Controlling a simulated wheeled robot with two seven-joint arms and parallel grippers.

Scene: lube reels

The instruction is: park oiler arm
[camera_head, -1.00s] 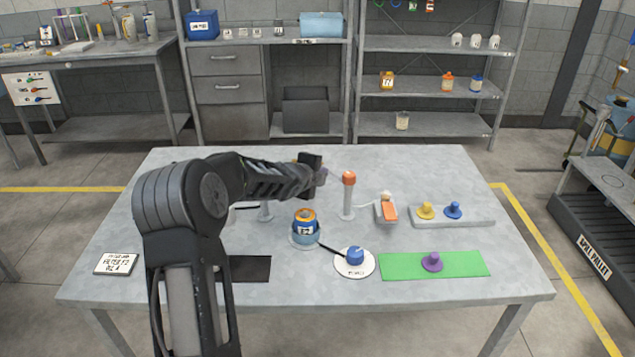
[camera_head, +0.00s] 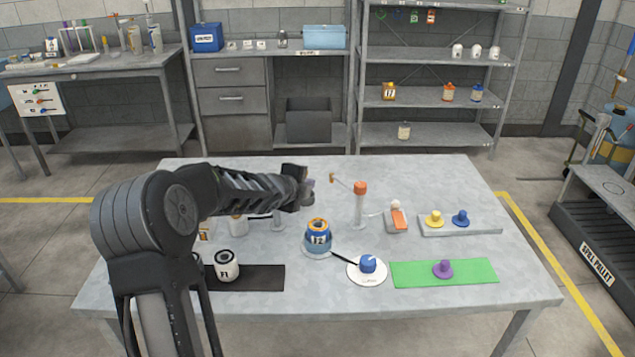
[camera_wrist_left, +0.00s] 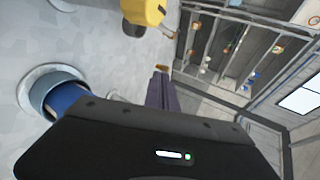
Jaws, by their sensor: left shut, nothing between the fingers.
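The oiler is a grey post with an orange top (camera_head: 360,188) near the middle of the table. Its thin oiler arm (camera_head: 343,182) reaches left and slightly back from the top and ends in a small brown tip. My left gripper (camera_head: 308,190) is raised above the table, left of that tip, with a visible gap between them. It is shut and empty. In the left wrist view its purplish fingers (camera_wrist_left: 161,85) are together. A blue can with an orange top (camera_head: 318,232) stands in a round holder below and in front of the gripper. My right gripper is not in view.
A second grey post (camera_head: 278,218) stands below my left gripper. A white can (camera_head: 227,265) stands on a black mat (camera_head: 258,278). A blue knob (camera_head: 367,263) on a white disc, a green mat (camera_head: 470,272) with a purple knob, and a grey tray (camera_head: 490,226) lie to the right.

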